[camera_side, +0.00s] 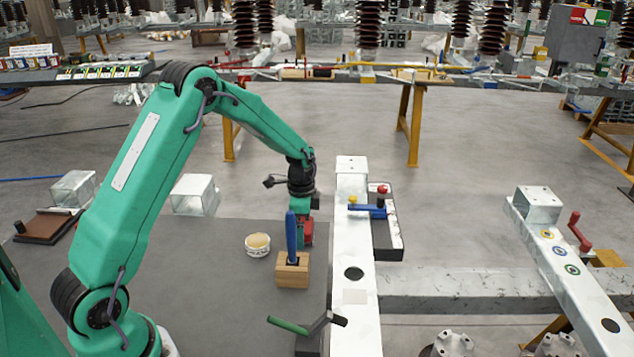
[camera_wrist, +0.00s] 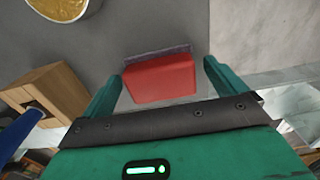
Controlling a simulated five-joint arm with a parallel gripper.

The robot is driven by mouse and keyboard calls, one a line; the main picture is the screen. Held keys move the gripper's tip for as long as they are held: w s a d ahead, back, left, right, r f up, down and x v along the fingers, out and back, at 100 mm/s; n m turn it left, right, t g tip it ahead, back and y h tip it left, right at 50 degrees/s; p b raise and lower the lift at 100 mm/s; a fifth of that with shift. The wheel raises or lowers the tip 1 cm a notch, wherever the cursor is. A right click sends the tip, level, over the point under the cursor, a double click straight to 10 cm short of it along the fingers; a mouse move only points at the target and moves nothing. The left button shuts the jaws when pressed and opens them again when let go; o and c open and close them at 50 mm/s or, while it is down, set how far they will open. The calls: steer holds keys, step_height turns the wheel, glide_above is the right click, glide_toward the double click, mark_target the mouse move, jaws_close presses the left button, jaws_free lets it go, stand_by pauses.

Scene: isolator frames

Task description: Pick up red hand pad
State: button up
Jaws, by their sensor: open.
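The red hand pad (camera_wrist: 160,82) is a red block with a dark grey strip along its far edge. It sits on the dark grey table and shows in the wrist view between the two green fingers. In the side view the pad (camera_side: 308,232) is just under my gripper (camera_side: 304,212), behind the wooden block. My gripper (camera_wrist: 164,76) is open. Its left finger is close beside the pad's left side, and a wider gap shows at the right finger. I cannot tell whether a finger touches the pad.
A wooden block (camera_side: 292,272) holding a blue-handled tool (camera_side: 291,237) stands close to the pad. A round tin (camera_side: 258,245) is to its left, a green-handled brush (camera_side: 290,325) nearer the camera. A white metal beam (camera_side: 354,300) runs along the right. The table's left part is mostly clear.

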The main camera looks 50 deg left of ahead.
steer(key=shift+c, duration=0.3)
steer(key=c, duration=0.9)
steer(key=shift+r, duration=0.15)
steer(key=shift+r, duration=0.55)
steer(key=r, duration=0.3)
steer(key=shift+d+r, duration=0.1)
steer(key=shift+d, duration=0.2)
steer(key=s+d+r, duration=0.3)
steer(key=d+r, duration=0.3)
steer(key=d, duration=0.4)
steer(key=shift+s+d+r, duration=0.25)
steer(key=shift+s, duration=0.1)
